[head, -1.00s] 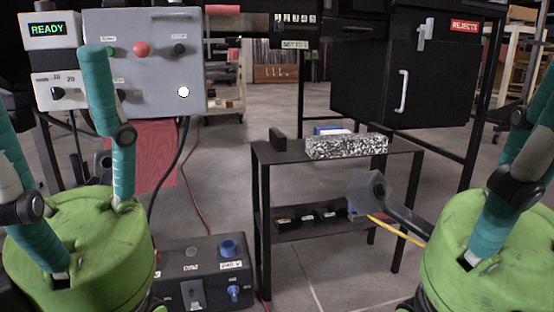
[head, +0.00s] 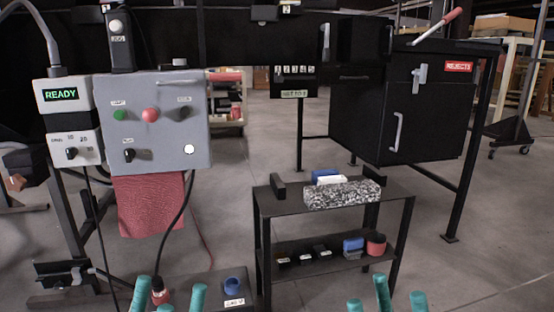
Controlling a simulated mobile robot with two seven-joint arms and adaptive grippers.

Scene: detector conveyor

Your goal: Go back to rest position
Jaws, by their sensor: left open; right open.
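My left gripper (head: 168,298) is at the bottom edge, left of the middle, with only its teal fingertips in view. They are spread apart with nothing seen between them. My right gripper (head: 385,302) is also at the bottom edge, right of the middle, its teal fingertips spread and empty. The green bodies of both grippers are out of view. Both are low and near, apart from the control box and the small black table as pictured.
A grey control box (head: 170,90) with buttons stands left, beside a READY display (head: 62,94). A small black table (head: 390,190) carries a speckled block (head: 342,193). A black rejects cabinet (head: 372,125) stands right. A red cloth (head: 150,205) hangs below the control box. Floor between is open.

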